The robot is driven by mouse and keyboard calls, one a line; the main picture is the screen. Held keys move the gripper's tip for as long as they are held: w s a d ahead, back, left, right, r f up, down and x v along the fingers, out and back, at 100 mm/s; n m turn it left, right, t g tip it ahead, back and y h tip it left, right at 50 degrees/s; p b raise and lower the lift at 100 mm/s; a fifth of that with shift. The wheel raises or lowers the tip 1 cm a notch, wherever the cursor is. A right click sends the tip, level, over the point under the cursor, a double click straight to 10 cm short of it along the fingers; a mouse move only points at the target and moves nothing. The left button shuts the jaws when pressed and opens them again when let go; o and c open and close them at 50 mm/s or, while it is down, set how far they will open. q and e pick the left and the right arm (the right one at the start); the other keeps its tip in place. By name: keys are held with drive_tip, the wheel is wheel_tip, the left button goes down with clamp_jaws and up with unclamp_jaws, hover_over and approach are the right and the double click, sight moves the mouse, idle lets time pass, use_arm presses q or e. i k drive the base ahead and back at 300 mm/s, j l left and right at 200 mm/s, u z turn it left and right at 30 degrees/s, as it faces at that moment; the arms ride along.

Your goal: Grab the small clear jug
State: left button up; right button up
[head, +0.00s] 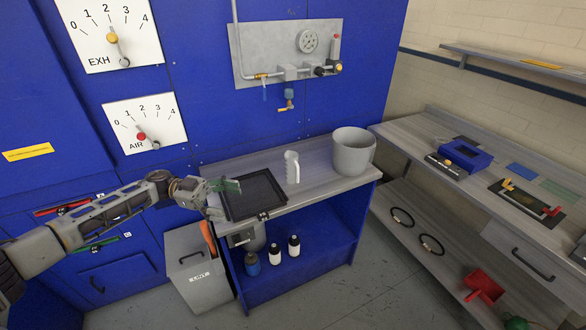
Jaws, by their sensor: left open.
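A small pale, whitish jug (291,167) with a notched handle side stands upright on the grey bench top (318,178), between a black tray and a large grey bucket. It looks whitish rather than plainly clear at this size. My left gripper (228,186) reaches in from the left and is open and empty, over the left edge of the black tray (258,192). It is apart from the jug, to the left of it. My right gripper is not in view.
The grey bucket (353,152) stands just right of the jug. Bottles (294,246) stand on the blue shelf below. A grey lint bin (197,270) is left of the bench. A pipe panel (285,52) with a hanging tap (287,100) is on the blue wall behind.

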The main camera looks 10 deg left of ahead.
sight(291, 156)
drive_tip(key=i, duration=1.4)
